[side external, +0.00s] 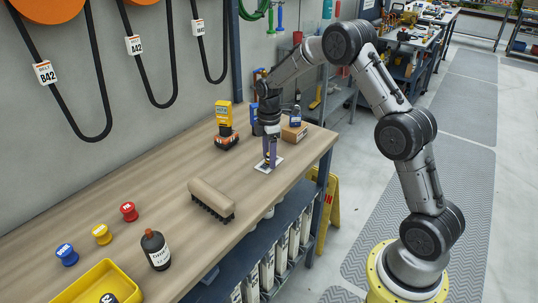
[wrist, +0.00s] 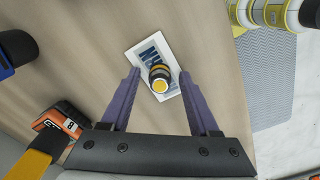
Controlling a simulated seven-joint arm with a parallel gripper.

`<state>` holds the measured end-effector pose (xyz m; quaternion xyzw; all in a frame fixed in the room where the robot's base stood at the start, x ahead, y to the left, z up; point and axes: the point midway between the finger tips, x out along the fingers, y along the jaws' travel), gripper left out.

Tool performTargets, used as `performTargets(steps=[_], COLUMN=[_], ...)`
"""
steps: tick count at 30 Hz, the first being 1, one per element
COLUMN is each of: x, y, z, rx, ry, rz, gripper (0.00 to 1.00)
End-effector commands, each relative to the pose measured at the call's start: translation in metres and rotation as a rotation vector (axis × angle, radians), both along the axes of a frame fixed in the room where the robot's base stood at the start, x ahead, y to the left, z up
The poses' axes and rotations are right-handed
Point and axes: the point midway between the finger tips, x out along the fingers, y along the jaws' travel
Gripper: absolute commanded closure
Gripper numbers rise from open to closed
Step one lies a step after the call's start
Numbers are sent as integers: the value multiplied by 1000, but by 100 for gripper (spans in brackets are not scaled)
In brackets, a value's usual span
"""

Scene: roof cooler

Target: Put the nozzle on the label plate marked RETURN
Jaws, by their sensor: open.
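A white label plate (wrist: 138,54) with blue lettering lies on the bench under my gripper. I cannot read its word, as part is covered. A small round piece with a yellow top and dark body, which looks like the nozzle (wrist: 159,84), stands on the plate in the wrist view. My gripper (wrist: 158,74) is open, with one purple finger on each side of the nozzle and visible gaps between. In the side view, my gripper (side external: 270,164) points down at the plate (side external: 263,169), and its fingers mostly hide the nozzle.
A yellow and black power tool (side external: 225,122) stands left of my gripper. A blue padlock (side external: 295,117) is by a cardboard box (side external: 294,133).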

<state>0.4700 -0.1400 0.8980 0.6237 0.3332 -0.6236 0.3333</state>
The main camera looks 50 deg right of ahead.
Motion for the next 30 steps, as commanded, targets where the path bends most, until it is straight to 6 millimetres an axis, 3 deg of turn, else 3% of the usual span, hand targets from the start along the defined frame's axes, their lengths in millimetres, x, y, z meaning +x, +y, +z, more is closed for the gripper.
performTargets(steps=[5,21,30], x=[1,1,-1], y=[0,0,1], z=[12,110,126], rx=[-1,-1,-1], ry=[-3,-3,-4], rz=[0,0,-4], gripper=[38,38,38])
